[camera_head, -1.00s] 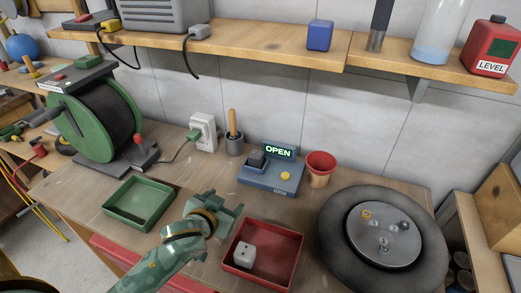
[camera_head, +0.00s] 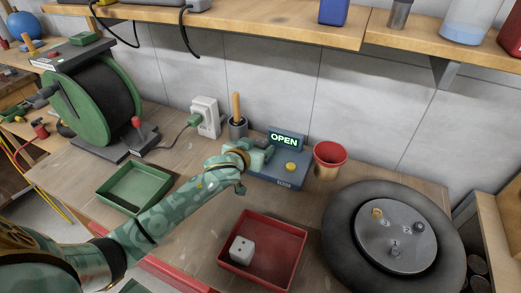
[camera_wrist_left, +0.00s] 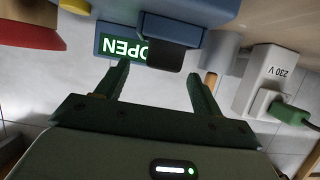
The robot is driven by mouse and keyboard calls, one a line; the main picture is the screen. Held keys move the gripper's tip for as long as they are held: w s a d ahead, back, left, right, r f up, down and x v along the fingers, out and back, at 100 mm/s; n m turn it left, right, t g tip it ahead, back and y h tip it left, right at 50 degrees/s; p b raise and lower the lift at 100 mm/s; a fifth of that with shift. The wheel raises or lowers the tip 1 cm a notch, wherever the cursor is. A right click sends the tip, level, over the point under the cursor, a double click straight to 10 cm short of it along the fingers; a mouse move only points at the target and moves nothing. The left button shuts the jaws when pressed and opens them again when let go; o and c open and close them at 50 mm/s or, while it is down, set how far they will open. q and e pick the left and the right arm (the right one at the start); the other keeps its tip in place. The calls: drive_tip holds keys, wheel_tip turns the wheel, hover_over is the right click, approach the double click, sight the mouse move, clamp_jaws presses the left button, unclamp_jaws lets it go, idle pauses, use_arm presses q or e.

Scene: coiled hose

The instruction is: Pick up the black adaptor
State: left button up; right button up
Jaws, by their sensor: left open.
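The black adaptor (camera_wrist_left: 168,56) sits in the blue station (camera_head: 278,182) with the lit OPEN sign (camera_head: 284,141). The wrist view shows it upside down, just ahead of the fingertips. In the head view my gripper hides it. My left gripper (camera_head: 260,157) reaches over the station's left part. In the wrist view its jaws (camera_wrist_left: 158,80) are open and empty, a finger to each side of the line to the adaptor, which looks to be just beyond the tips. My right gripper is not in view.
A red tray (camera_head: 291,230) holds a white block (camera_head: 242,250). A green tray (camera_head: 118,205) lies left of my arm. A round dark wheel (camera_head: 340,248) fills the right.

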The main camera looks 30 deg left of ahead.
sight(260, 141)
use_arm(q)
drive_tip(key=b+x, duration=0.1)
drive_tip(key=x, duration=0.3)
drive_tip(key=shift+w+a, duration=0.2)
drive_tip(key=shift+w, duration=0.05)
drive_tip(key=shift+s+r, duration=0.1)
drive_tip(key=c, duration=1.2)
drive_tip(key=shift+o, duration=0.2)
